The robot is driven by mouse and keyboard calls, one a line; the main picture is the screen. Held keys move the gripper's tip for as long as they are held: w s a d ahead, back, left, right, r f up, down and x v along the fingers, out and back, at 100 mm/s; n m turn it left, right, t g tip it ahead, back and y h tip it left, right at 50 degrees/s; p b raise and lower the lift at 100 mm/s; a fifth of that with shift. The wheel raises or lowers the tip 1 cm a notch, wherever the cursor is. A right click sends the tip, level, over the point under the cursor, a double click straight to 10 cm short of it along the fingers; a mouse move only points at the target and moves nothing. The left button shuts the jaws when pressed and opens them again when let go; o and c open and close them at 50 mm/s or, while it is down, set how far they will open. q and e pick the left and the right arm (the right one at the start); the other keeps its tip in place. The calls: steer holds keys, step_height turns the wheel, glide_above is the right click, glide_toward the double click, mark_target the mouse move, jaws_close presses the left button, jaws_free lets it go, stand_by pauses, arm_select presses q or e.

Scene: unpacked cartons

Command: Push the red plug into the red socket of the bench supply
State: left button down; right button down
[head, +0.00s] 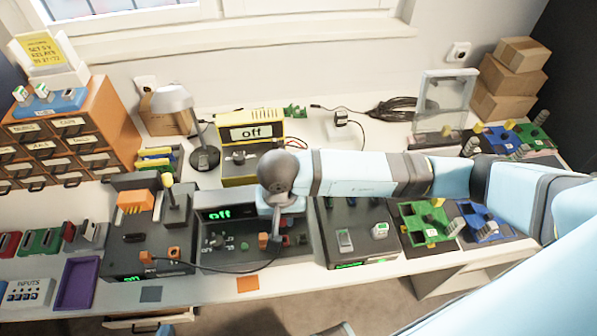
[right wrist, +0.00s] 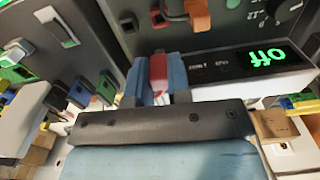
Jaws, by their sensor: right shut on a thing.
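The bench supply (head: 217,243) is a dark box with a green "off" display, in the front middle of the bench. Its lit display also shows in the right wrist view (right wrist: 267,57). My right gripper (head: 284,220) reaches down over the supply's right part. In the right wrist view, its blue fingers are shut on the red plug (right wrist: 158,68), close to the supply's panel. The red socket is not clearly visible, and I cannot tell whether the plug touches it. A small blue tip at the bottom edge appears to be my left gripper (head: 165,329), mostly out of frame.
An orange plug (head: 263,241) with a dark cable sits beside my right gripper, and the cable runs left to another dark unit (head: 140,235). A dark unit (head: 355,238) stands to the right.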

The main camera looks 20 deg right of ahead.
steer(key=shift+s+a+f+n, duration=0.2)
steer(key=shift+s+f+n, duration=0.05)
steer(key=shift+s+n, duration=0.1)
steer(key=shift+f+b, duration=0.35)
steer(key=shift+f, duration=0.1)
step_height(320, 180, down, 2)
steer(key=shift+f+b, duration=0.15)
steer(key=shift+b, duration=0.4)
steer(key=shift+f+b, duration=0.45)
steer(key=shift+f, duration=0.65)
steer(key=shift+b, duration=0.6)
steer(key=shift+f+b, duration=0.35)
steer(key=shift+b, duration=0.25)
steer(key=shift+b, duration=0.3)
stand_by(0.8)
